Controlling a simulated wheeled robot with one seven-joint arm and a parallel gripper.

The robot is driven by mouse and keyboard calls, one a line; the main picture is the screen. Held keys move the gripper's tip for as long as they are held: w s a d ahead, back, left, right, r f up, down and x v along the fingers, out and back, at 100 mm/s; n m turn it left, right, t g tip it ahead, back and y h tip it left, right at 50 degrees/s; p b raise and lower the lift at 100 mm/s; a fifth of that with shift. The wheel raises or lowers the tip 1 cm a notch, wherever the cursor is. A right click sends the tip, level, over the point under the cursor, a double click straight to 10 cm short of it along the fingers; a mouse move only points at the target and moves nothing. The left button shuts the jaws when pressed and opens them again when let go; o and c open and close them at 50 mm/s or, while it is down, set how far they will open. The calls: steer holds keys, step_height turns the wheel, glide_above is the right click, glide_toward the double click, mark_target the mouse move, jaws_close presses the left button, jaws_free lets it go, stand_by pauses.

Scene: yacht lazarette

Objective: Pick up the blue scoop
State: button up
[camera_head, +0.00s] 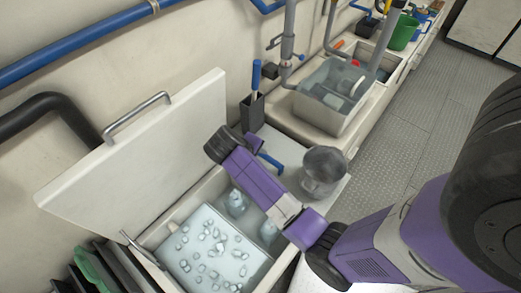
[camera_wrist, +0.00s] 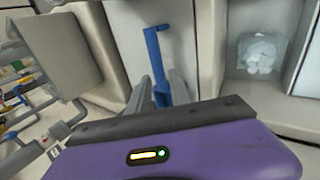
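The blue scoop (camera_head: 270,161) lies on the white counter top beside the open ice bin, partly hidden by my arm in the head view. In the wrist view the blue scoop (camera_wrist: 154,52) shows a long straight handle with a short hooked end at the top. My gripper (camera_wrist: 160,92) is open, with its two grey fingers reaching down around the near part of the scoop. I cannot tell whether the fingers touch it. In the head view the fingers are hidden behind the purple wrist.
An open ice bin (camera_head: 158,253) with ice and bottles has its lid (camera_head: 140,150) raised at left. A metal bucket (camera_head: 323,170) stands close right of the scoop. A grey holder (camera_head: 252,112) with a blue-handled tool is behind. A sink tub (camera_head: 330,100) lies farther back.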

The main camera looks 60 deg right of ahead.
mark_target(265, 157)
steer(key=shift+x, duration=1.1)
steer(key=x, duration=0.5)
steer(key=shift+d+f+p, duration=0.2)
steer(key=shift+d+p, duration=0.05)
steer(key=shift+p, duration=0.15)
steer(key=shift+c, duration=0.5)
jaws_close()
